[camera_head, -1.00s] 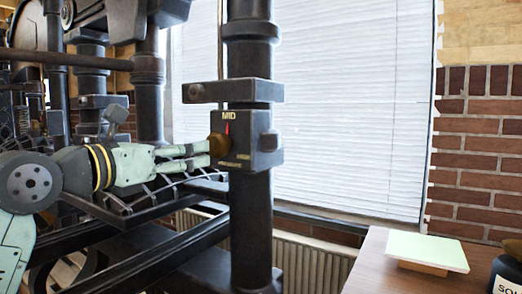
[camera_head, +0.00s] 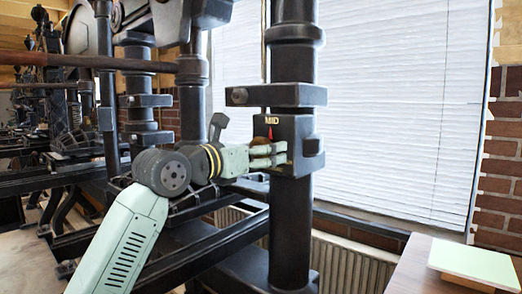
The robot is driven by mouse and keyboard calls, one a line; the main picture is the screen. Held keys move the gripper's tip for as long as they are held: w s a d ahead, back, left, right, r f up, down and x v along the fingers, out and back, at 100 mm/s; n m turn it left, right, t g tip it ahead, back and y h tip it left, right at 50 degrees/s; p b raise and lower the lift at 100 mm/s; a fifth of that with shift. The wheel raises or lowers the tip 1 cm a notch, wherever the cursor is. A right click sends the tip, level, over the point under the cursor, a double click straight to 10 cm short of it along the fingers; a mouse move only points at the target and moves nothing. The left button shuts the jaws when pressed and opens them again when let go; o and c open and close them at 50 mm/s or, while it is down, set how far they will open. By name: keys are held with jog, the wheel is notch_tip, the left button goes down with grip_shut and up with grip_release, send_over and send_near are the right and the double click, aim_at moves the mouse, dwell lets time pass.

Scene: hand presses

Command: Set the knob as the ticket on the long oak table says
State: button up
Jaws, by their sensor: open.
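The dark control box (camera_head: 309,134) is mounted on the thick black column of the press. Its label reads MID, and a red pointer below the label points up at it. The brass-brown knob (camera_head: 261,141) is mostly hidden behind the fingers of my gripper (camera_head: 284,154). The fingers are apart and lie across the front of the knob; I cannot tell whether they touch it. A pale green card (camera_head: 475,262) lies tilted on a wooden block on the brown table (camera_head: 415,268). No writing on it can be read from here, and I cannot tell whether it is the ticket.
The black press column (camera_head: 290,225) and a side clamp bar (camera_head: 277,95) stand close around the control box. Black rails (camera_head: 200,255) run below my arm. A radiator (camera_head: 345,265) and a blind-covered window (camera_head: 400,100) are behind. More presses stand at the left.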

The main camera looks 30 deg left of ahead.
jog(key=c, duration=1.2)
jog(key=shift+o, duration=0.2)
